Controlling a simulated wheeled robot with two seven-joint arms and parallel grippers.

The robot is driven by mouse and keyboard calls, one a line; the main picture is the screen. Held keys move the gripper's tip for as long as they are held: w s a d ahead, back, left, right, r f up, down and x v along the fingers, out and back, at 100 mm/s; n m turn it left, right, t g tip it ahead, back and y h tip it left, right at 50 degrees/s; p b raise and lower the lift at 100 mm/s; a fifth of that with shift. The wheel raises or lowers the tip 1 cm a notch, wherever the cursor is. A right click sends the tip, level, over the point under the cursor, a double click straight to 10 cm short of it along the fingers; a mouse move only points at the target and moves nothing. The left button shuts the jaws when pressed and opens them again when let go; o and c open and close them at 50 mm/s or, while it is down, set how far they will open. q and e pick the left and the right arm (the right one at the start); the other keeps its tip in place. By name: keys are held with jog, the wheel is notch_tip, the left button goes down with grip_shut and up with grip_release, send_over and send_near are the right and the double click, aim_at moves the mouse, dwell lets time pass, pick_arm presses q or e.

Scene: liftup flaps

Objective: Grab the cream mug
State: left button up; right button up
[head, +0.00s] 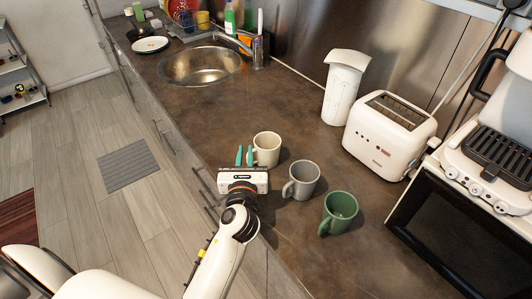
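The cream mug (268,146) stands upright on the dark brown counter, the farthest of three mugs in a row. My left gripper (244,155) is just left of it, with two teal fingertips pointing away from me towards the sink end. A narrow gap shows between the fingertips, and nothing is visible in it. The right fingertip is close to the mug's handle side; I cannot tell whether they touch. The handle is partly hidden by the finger and gripper body. My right gripper is not in view.
A grey mug (304,180) and a green mug (340,212) stand nearer, to the right of my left gripper. A white toaster (388,136) and a white canister (343,90) stand behind. The counter between the sink (202,66) and the cream mug is clear.

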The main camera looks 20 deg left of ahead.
aim_at(263, 154)
pick_arm(q)
notch_tip(263, 154, down, 8)
jog(key=b, duration=0.4)
jog(key=shift+r, duration=0.2)
jog(key=shift+w+f, duration=0.2)
jog(key=shift+f, duration=0.15)
jog(key=shift+w+a+r, duration=0.2)
jog(key=shift+w+r, duration=0.2)
jog(key=shift+w, duration=0.15)
jog(key=shift+w+a+f+p, duration=0.15)
jog(key=shift+w+a+p, duration=0.15)
jog(key=shift+w, duration=0.25)
jog(key=x, duration=0.5)
jog(key=shift+s, duration=0.1)
grip_shut()
